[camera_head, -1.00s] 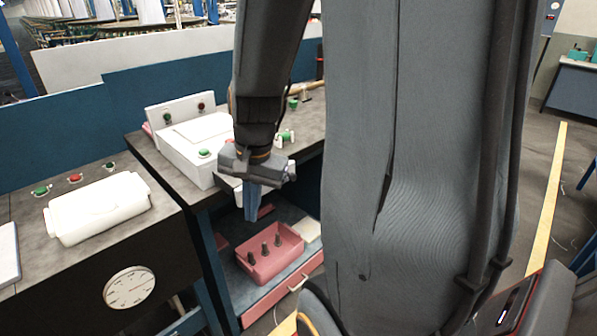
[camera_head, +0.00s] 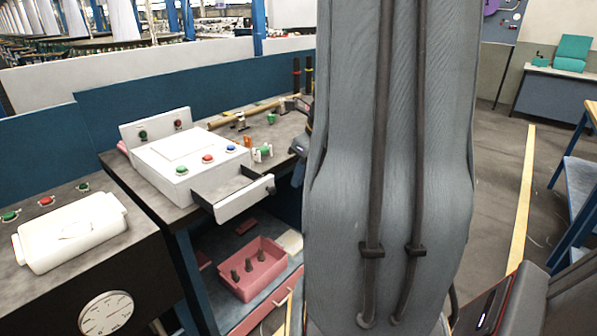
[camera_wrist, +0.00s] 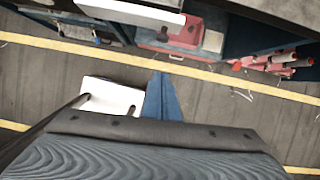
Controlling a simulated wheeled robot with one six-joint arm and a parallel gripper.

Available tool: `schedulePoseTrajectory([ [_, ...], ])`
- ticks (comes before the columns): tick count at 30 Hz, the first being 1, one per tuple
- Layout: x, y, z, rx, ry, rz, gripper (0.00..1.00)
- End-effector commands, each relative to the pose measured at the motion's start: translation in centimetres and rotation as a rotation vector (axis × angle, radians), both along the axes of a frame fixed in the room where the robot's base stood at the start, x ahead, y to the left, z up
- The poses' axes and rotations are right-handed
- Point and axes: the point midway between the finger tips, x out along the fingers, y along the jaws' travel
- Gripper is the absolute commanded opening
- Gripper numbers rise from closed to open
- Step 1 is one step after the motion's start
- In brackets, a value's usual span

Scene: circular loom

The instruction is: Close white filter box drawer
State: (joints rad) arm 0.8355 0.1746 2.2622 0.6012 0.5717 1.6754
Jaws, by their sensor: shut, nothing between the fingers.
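The white filter box (camera_head: 186,158) sits on the dark bench in the head view, with a red and a blue button on top. Its drawer (camera_head: 238,199) is pulled out at the front, with its dark inside showing and a small dark handle at the right end of its front. My gripper (camera_head: 298,172) is just right of the drawer, apart from it and mostly hidden behind my arm. In the wrist view, the blue fingers of my gripper (camera_wrist: 161,92) are together and empty. A white edge, probably the drawer front (camera_wrist: 135,12), shows at the top there.
A pink bin (camera_head: 268,284) with dark pegs is on the shelf below. A white canister (camera_head: 72,232) and a gauge (camera_head: 105,314) are at the left. Green and orange parts (camera_head: 256,150) lie behind the drawer. Open floor is at the right.

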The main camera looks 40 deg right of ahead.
Motion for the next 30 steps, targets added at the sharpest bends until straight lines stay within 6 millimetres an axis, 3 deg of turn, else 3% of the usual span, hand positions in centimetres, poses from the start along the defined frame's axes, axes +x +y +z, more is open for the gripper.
schedulePoseTrajectory([
  [9,2.2,0.4,-6.0,0.002,0.004,0.002,0.0],
  [18,5.7,0.9,-5.6,-0.001,0.001,0.003,0.0],
  [30,6.1,0.9,-5.7,-0.001,0.001,0.003,0.0],
])
